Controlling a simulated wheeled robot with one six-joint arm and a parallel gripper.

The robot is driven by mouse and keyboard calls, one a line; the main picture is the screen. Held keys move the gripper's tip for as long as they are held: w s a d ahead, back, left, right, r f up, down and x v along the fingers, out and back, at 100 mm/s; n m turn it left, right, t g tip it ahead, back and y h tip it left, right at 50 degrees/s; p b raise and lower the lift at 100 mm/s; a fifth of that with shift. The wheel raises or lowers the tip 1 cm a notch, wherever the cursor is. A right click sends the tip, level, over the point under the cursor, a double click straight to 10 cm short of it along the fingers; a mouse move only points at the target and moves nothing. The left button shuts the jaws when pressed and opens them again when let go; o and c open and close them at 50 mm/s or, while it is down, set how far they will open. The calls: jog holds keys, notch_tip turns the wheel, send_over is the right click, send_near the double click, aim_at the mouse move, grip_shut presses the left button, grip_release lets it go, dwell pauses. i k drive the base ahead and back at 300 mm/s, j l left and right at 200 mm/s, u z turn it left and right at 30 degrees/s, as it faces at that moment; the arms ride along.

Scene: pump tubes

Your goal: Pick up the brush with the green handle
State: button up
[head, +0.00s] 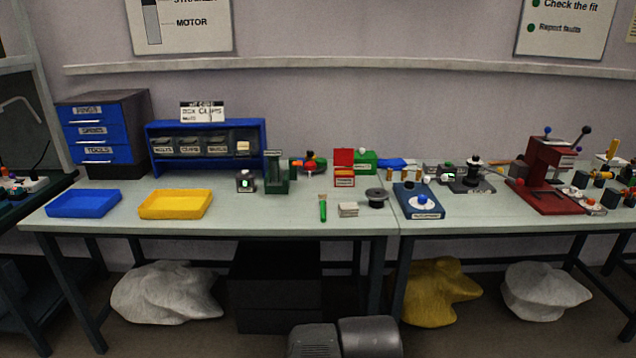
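The brush with the green handle (323,208) lies on the pale bench top near its front edge, a little left of the joint between the two benches. Its green handle points toward the front and its lighter end toward the back. A small beige block stands just to its right without touching it. My gripper is not in view. Only a grey rounded part, probably mine, shows at the bottom edge.
A beige block (348,209) and a dark round disc (377,195) sit right of the brush. A yellow tray (176,205) and a blue tray (84,204) lie left. A green stand (277,178) is behind left. Bench space left of the brush is clear.

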aim_at(322, 197)
jog(key=i+j, duration=0.4)
jog(key=i, duration=0.25)
jog(key=i+j+z, duration=0.1)
jog(key=i+j, duration=0.35)
jog(key=i, duration=0.2)
jog(key=i+j, duration=0.45)
jog(key=i, duration=0.2)
